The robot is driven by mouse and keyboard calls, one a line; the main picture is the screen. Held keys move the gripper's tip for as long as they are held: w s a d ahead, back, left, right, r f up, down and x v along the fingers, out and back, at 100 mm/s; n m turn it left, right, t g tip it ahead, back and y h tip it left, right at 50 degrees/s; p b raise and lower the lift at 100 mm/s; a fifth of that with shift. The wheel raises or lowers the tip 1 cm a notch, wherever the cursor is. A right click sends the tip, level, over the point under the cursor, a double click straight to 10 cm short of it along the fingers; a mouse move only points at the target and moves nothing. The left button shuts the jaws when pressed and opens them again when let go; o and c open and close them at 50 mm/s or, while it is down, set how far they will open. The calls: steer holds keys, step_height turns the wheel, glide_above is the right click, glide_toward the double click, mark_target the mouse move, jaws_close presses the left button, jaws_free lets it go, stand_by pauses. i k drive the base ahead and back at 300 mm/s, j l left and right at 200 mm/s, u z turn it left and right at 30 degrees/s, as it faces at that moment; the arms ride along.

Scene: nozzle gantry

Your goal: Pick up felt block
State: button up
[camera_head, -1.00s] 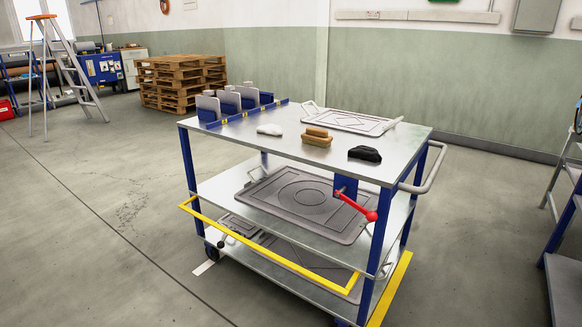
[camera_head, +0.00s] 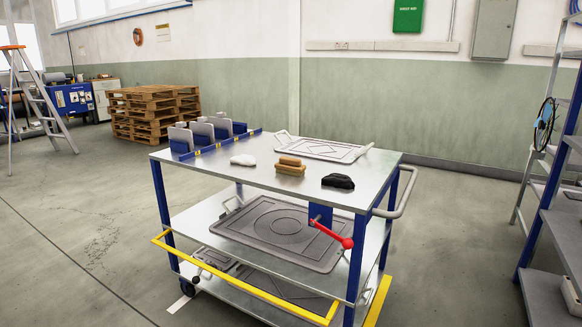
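A tan and brown block (camera_head: 290,166) in two layers lies near the middle of the metal cart top (camera_head: 256,190). It is the most block-like of three small things there; I cannot tell for sure that it is felt. A white lump (camera_head: 243,160) lies to its left, and a black rounded piece (camera_head: 338,181) to its right, nearer the cart's right end. The three lie apart from each other. My gripper is not in view.
Upright grey plates in blue holders (camera_head: 206,132) stand at the cart's left end. A framed plate (camera_head: 322,150) lies along the back. A shelf rack (camera_head: 550,220) stands right.

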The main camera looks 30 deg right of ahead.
mark_target(286, 166)
steer(key=i+l+z, duration=0.25)
steer(key=i, duration=0.15)
steer(key=i+l+z, duration=0.2)
steer(key=i, duration=0.2)
steer(key=i+l+z, duration=0.1)
steer(key=i+z, duration=0.15)
steer(key=i, duration=0.2)
